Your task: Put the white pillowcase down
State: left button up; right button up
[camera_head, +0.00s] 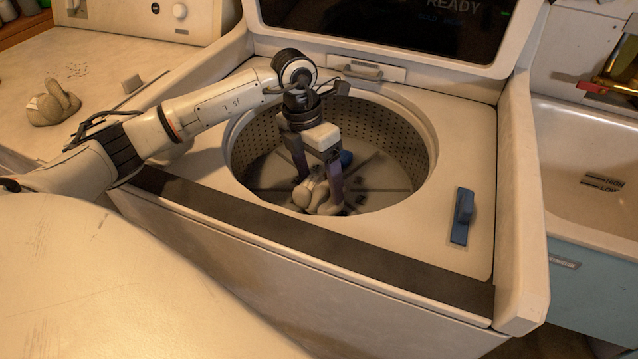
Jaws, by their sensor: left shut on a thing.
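The white pillowcase (316,194) is a small crumpled off-white bundle. It is between the fingers of my left gripper (318,180), which is shut on it. The gripper points down through the round opening of the top-loading washer (465,150), and the bundle is inside the perforated drum (395,130) near its front rim. I cannot tell whether the bundle touches the drum floor. My right gripper is not in view.
A blue part (462,215) is on the washer top at right. A beige crumpled bundle (53,103) lies on the left machine. A sink (590,165) is at right.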

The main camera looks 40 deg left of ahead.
aim_at(309, 182)
pick_arm(q)
notch_tip(309, 182, down, 2)
jog(key=o, duration=1.2)
jog(key=shift+c, duration=0.2)
jog(key=shift+r, duration=0.1)
notch_tip(309, 182, up, 12)
jog(key=a, duration=0.2)
jog(key=shift+s, duration=0.35)
